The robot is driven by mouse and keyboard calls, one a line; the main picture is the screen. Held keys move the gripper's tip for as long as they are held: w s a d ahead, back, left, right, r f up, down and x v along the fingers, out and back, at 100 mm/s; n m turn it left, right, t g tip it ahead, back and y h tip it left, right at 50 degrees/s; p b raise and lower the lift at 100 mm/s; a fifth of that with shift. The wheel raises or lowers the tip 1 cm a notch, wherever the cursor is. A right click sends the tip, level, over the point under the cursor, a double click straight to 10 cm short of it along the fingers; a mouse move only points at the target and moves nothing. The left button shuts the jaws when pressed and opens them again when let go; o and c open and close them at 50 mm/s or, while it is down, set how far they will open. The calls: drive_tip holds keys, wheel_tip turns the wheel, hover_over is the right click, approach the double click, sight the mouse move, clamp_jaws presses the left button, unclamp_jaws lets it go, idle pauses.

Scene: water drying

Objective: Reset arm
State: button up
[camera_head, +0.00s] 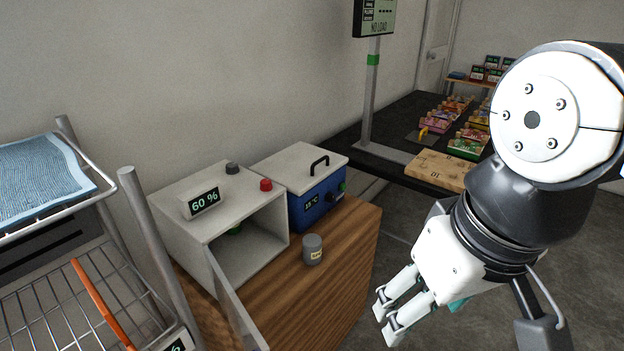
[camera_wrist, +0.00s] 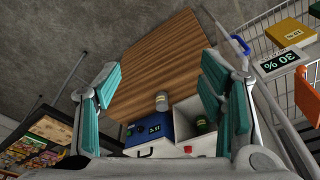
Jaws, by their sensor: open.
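My gripper (camera_head: 385,322) hangs at the right of the head view, to the right of the wooden table (camera_head: 345,290), with its fingers pointing down and left. In the wrist view its teal-padded fingers (camera_wrist: 160,66) are spread wide, and nothing is between them. The arm above it is bent and fills the right side of the head view. A small grey jar (camera_head: 313,250) with a pale label stands upright on the wooden table, apart from the gripper.
A white open-fronted box (camera_head: 262,212) reading 60 % stands on the table beside a blue handled box (camera_head: 318,203). A metal rack (camera_head: 148,230) with a blue cloth (camera_head: 45,180) is at left. A dark table (camera_head: 400,125) with several colored packs is behind.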

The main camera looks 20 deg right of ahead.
wheel_tip(320, 180, up, 9)
drive_tip(key=t+p, duration=0.1)
drive_tip(key=p, duration=0.6)
drive_tip(key=shift+t+p, duration=0.3)
drive_tip(key=shift+t, duration=0.1)
drive_tip(key=shift+d, duration=0.1)
drive_tip(key=shift+c, duration=0.3)
